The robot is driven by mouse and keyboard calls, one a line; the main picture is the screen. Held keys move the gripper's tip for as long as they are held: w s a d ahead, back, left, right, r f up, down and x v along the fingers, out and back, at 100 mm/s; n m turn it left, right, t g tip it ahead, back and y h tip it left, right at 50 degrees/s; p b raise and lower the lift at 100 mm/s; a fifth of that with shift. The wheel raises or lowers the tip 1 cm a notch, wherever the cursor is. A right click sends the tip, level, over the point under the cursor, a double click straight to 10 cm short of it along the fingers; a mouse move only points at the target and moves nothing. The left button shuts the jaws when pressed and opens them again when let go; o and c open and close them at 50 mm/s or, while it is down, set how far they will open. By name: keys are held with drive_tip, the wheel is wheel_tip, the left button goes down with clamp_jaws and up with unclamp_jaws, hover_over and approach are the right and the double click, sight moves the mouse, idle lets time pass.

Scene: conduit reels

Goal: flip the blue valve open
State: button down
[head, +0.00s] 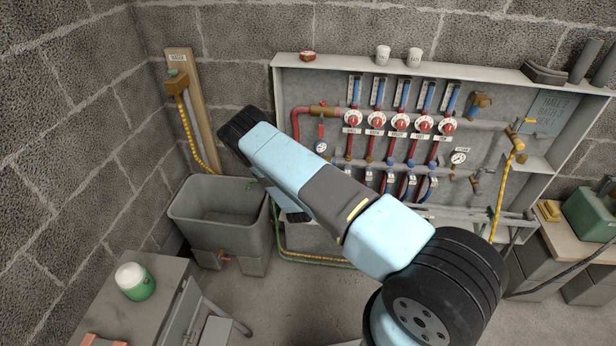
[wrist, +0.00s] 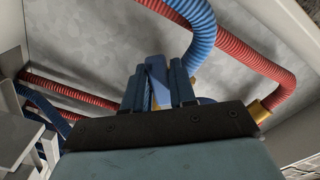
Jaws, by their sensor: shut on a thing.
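In the wrist view, my gripper (wrist: 158,86) has its two dark fingers on either side of a flat blue piece, which looks like the handle of the blue valve (wrist: 157,69). The fingers are shut on it. The brass valve body is mostly hidden behind the fingers, and I cannot tell how far the handle is turned. In the head view my own arm stretches across the left part of the cabinet and hides the gripper and the held handle.
A blue corrugated hose (wrist: 200,35) passes close beyond the fingers. A red hose (wrist: 270,65) bends down to a brass fitting (wrist: 260,112) at right. The manifold cabinet (head: 400,62) stands against the wall. A grey tub (head: 225,225) is left of it.

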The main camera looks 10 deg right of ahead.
drive_tip(key=shift+f, duration=0.1)
drive_tip(key=c, duration=1)
unclamp_jaws()
drive_tip(key=shift+s, duration=0.1)
drive_tip(key=v, duration=1.3)
drive_tip(key=shift+s, duration=0.25)
drive_tip(key=shift+a, duration=0.1)
